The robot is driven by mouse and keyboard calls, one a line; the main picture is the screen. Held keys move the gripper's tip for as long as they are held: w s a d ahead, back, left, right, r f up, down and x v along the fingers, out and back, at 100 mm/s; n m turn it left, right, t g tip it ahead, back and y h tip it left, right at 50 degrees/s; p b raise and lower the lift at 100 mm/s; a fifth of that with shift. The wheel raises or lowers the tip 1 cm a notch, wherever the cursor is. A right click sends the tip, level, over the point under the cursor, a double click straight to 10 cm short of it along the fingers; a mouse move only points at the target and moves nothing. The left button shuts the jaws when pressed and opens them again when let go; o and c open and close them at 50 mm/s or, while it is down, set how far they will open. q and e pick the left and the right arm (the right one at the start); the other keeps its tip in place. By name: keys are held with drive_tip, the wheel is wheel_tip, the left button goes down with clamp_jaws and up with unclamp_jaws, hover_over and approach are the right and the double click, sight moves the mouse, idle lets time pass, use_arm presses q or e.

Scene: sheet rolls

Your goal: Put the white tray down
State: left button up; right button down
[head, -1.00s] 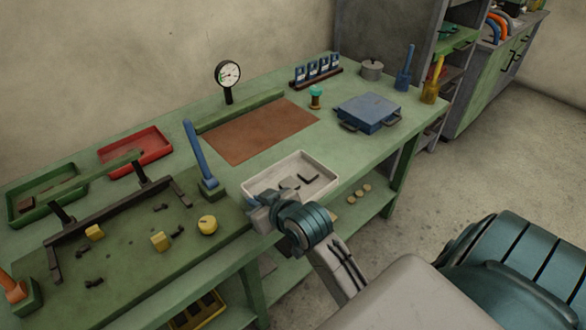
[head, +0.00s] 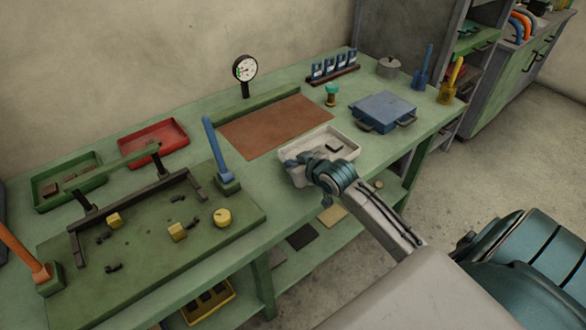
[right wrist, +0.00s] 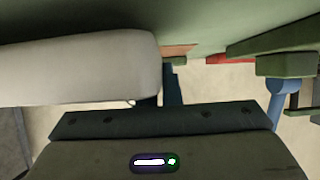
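The white tray (head: 349,145) is at the bench's front edge, in front of the brown mat, in the head view. A small dark piece (head: 333,149) lies in it. My right gripper (head: 306,170) is at the tray's near left side and appears shut on its wall; the wrist hides the fingertips. In the right wrist view the pale tray (right wrist: 80,68) fills the upper left, close to the dark fingers. I cannot tell whether the tray touches the bench or hangs just above it. My left gripper is not in view.
The brown mat (head: 270,127) lies bare behind the tray. A blue box (head: 384,108) with handles stands to the right. A blue upright handle (head: 216,150) and a green board (head: 150,240) with small parts are to the left. The green bench (head: 285,190) has some bare surface between.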

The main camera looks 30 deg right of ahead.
drive_tip(key=shift+f, duration=1.1)
drive_tip(key=c, duration=1.6)
unclamp_jaws()
drive_tip(key=shift+s+f, duration=0.1)
drive_tip(key=v, duration=1.2)
